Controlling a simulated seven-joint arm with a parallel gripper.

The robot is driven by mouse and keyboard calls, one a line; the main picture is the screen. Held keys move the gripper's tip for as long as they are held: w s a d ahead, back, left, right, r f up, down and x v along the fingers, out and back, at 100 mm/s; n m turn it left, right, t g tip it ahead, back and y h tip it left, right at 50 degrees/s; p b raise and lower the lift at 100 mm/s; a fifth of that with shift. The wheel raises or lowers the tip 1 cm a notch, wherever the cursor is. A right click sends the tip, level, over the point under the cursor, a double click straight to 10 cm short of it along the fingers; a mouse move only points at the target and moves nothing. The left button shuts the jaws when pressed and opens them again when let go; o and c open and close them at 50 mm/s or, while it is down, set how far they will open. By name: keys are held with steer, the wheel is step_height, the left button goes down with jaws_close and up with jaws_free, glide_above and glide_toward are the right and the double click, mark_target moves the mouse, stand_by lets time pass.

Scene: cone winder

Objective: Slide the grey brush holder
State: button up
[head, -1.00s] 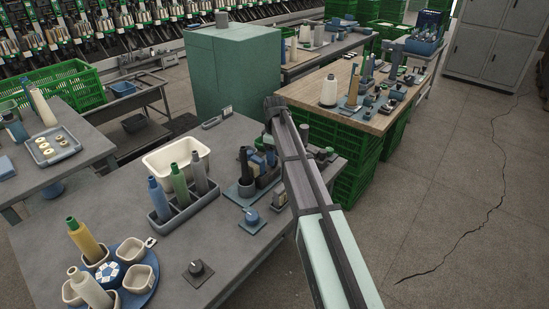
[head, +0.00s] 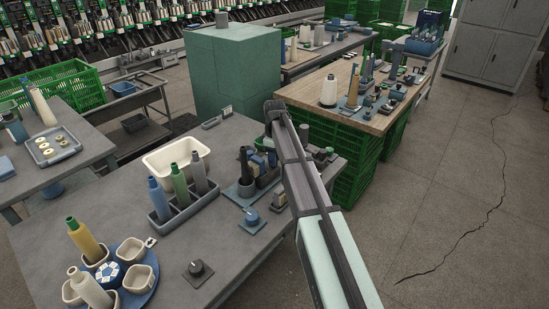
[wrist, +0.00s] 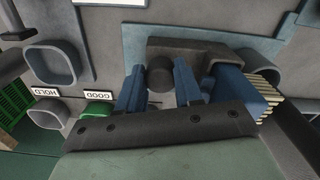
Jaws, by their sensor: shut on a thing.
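The grey brush holder (wrist: 205,47) shows in the upper middle of the wrist view as a dark grey bracket with a short round knob. It sits on a blue-grey plate (wrist: 135,45). My gripper (wrist: 158,92) has its two blue fingers on either side of the knob and is shut on it. A blue brush (wrist: 240,88) with pale bristles lies beside the right finger, against the holder. Its exact fit in the holder is partly hidden by my gripper. In the head view my arm hides the fingertips and most of the holder.
In the wrist view, a grey tray (wrist: 58,65) and tags reading HOLD (wrist: 44,92) and GOOD (wrist: 98,95) are at the left.

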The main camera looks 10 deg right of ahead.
jaws_close()
steer(key=shift+w+d, duration=1.65)
steer(key=shift+w, duration=0.05)
steer(key=o, duration=0.9)
jaws_free()
steer(key=shift+r, duration=0.1)
step_height(320, 180, up, 14)
